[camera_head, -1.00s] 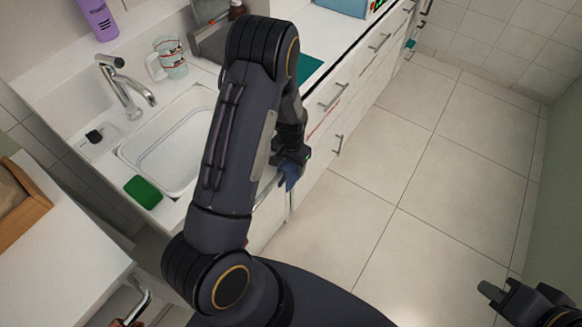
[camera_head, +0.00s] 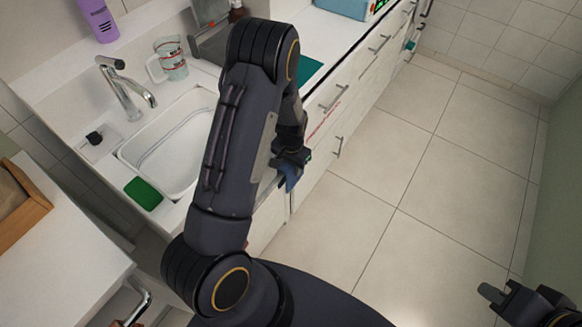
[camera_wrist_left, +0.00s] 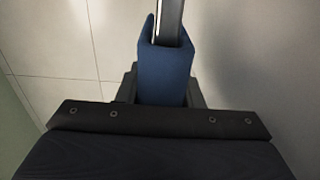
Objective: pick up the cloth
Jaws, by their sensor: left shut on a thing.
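The blue cloth (camera_head: 289,177) hangs at the front of the white counter, below its edge, in the head view. My left gripper (camera_head: 293,160) is at the cloth and is shut on it. In the left wrist view the cloth (camera_wrist_left: 165,75) is draped over a bar (camera_wrist_left: 168,22), and the gripper's fingers (camera_wrist_left: 164,88) lie on both sides of it, partly hidden behind it. My left arm covers much of the counter front. My right gripper (camera_head: 490,293) is at the lower right over the floor, away from the cloth; its finger gap is unclear.
A white sink basin (camera_head: 160,150) with a faucet (camera_head: 124,90) is left of my arm. A green sponge (camera_head: 143,193) lies by its front edge. Drawer handles (camera_head: 334,96) stick out along the counter front. The tiled floor (camera_head: 420,180) on the right is clear.

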